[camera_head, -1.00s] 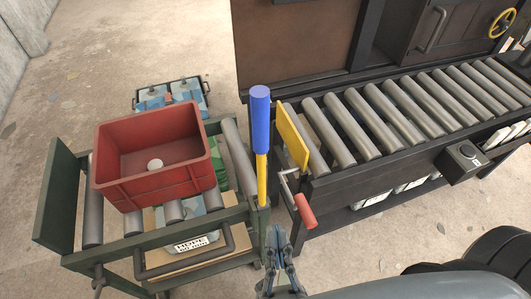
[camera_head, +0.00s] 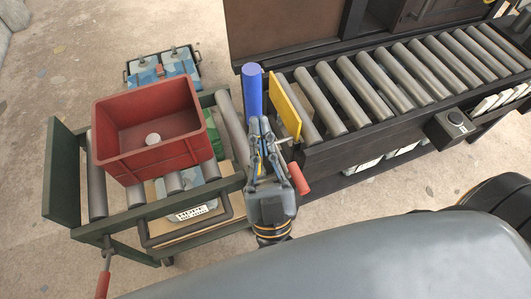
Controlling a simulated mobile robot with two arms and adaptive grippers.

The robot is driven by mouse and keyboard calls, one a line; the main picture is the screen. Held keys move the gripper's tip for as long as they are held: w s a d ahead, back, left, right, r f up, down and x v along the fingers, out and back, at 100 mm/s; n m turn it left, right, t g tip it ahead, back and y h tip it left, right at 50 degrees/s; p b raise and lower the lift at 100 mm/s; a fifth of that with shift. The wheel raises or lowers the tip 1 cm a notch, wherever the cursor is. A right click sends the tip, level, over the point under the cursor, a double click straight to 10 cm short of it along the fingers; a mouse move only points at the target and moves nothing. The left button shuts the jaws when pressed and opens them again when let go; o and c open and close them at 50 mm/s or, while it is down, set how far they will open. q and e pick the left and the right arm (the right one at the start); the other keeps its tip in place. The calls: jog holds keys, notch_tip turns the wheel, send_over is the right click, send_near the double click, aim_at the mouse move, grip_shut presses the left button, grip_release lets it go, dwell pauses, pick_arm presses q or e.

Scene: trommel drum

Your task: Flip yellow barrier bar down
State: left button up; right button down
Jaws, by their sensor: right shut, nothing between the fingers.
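The yellow barrier bar with its blue handle (camera_head: 252,88) stands upright at the right end of the green roller cart. Most of its yellow part is hidden behind my right gripper (camera_head: 261,124). My right gripper is shut and empty, its fingertips pointing up the picture just below the blue handle and in front of the bar. I cannot tell whether they touch it. A flat yellow plate (camera_head: 285,106) stands at the near end of the roller conveyor, just right of the handle. My left gripper is not in view.
A red crate (camera_head: 150,163) with a small pale round object inside sits on the cart's rollers. A red crank grip (camera_head: 299,178) sticks out right of my gripper. The long roller conveyor (camera_head: 385,83) fills the upper right.

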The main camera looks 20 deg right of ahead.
jog(key=shift+w+d, duration=0.15)
jog(key=shift+w, duration=0.6)
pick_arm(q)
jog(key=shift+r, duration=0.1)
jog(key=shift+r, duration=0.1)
